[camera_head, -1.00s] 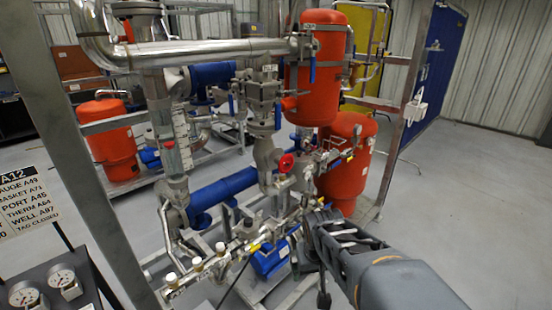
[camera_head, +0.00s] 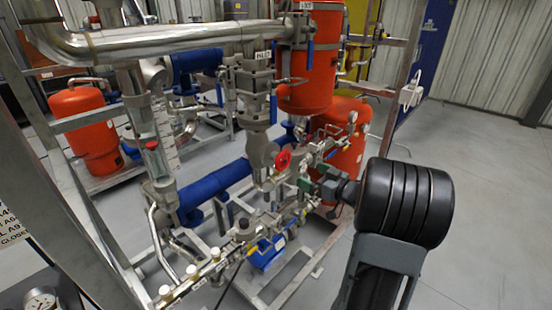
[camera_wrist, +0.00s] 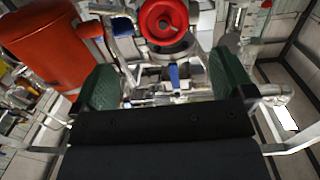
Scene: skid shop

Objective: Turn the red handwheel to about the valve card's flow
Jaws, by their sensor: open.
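The red handwheel (camera_head: 283,159) sits on the pipework of the skid, below the tall orange tank. In the wrist view the handwheel (camera_wrist: 152,30) shows face-on at the top centre, beyond my fingers. My gripper (camera_head: 307,178) is just right of and below the handwheel in the head view. In the wrist view my gripper (camera_wrist: 166,80) is open, with its green pads wide apart and nothing held between them. A clear flow tube (camera_head: 151,150) with a red mark stands on the left; its reading is too small to tell. I cannot identify the valve card.
Orange tanks (camera_head: 308,60) stand behind the handwheel. Steel frame posts (camera_head: 62,150) and pipes, including a blue pipe (camera_head: 222,183), crowd the left. A lettered sign (camera_head: 12,228) is cut off at the left edge. Open grey floor (camera_head: 480,190) lies to the right.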

